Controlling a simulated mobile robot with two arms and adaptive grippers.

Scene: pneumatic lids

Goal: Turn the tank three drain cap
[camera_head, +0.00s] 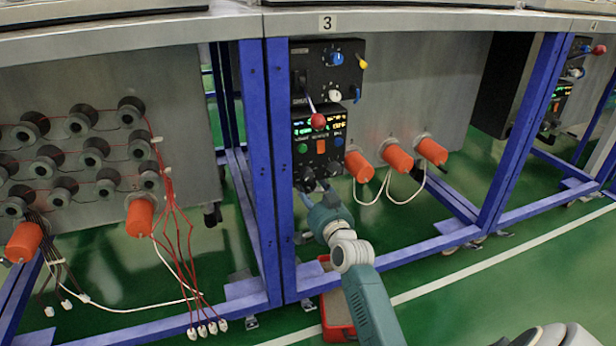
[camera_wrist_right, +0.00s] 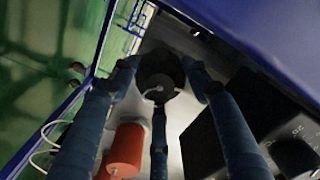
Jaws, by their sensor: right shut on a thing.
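The tank with the number 3 plate (camera_head: 327,23) is in the middle of the head view. My right gripper (camera_head: 314,192) reaches up below its black control panel (camera_head: 322,138), beside the blue frame post. In the right wrist view the three blue fingers of my right gripper (camera_wrist_right: 161,85) close around a dark round cap (camera_wrist_right: 160,70). The gripper is shut on this cap, whose face shows a pale curved mark. In the head view the gripper and arm hide the cap. My left gripper is not in view.
Several orange cylinders (camera_head: 398,158) with white cables stick out right of the panel; one orange cylinder (camera_wrist_right: 125,150) also shows in the wrist view. Blue frame posts (camera_head: 268,150) stand close on the left. A red container (camera_head: 336,312) lies on the green floor beneath my arm.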

